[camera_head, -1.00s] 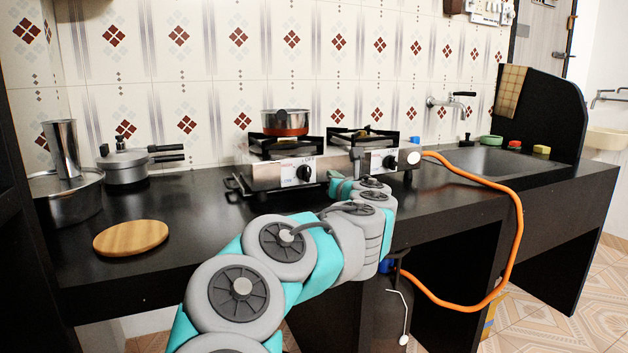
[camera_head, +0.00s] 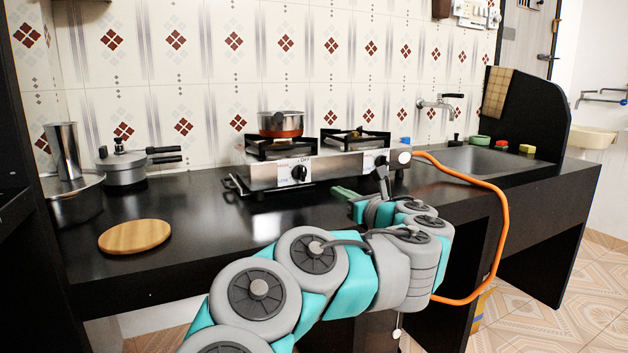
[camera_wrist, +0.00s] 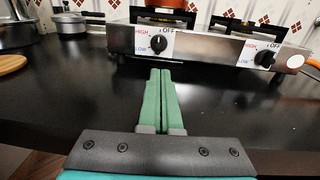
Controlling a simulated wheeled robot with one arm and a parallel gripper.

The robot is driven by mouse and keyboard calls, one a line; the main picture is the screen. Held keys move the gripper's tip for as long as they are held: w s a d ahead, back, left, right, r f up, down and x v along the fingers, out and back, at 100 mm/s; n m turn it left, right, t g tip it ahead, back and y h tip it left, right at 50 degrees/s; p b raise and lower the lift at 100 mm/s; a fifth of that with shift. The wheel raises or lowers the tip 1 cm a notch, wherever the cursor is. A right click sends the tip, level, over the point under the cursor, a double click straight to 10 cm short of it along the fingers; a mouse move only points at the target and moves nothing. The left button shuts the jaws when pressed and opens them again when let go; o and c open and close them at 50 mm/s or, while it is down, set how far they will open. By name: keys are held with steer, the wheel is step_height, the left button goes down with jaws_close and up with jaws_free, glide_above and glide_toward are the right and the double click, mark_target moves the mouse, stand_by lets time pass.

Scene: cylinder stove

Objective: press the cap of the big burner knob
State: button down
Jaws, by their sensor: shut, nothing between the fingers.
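The steel two-burner stove (camera_head: 330,168) stands on the black counter. Its left black knob (camera_head: 299,173) is in plain view on the front panel; it also shows in the wrist view (camera_wrist: 158,43). The right black knob (camera_wrist: 264,58) is clear in the wrist view but mostly hidden by my arm in the head view. I cannot tell which knob is for the big burner. My gripper (camera_wrist: 165,71) is shut and empty, its green fingers low over the counter in front of the stove. The fingertips point toward the left knob, apart from it.
A pan (camera_head: 281,124) sits on the left burner. An orange hose (camera_head: 497,220) runs from the stove's right end over the counter edge. A wooden board (camera_head: 135,236), a pressure cooker (camera_head: 125,166) and a pot (camera_head: 75,205) stand left. The counter before the stove is clear.

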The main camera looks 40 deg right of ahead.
mark_target(304, 175)
steer(key=w, duration=0.4)
steer(key=w+d+p, duration=0.1)
steer(key=w, duration=0.4)
steer(key=w+d+p, duration=0.1)
steer(key=w, duration=0.3)
steer(key=shift+w+d, duration=0.2)
steer(key=shift+w, duration=0.15)
steer(key=shift+w, duration=0.1)
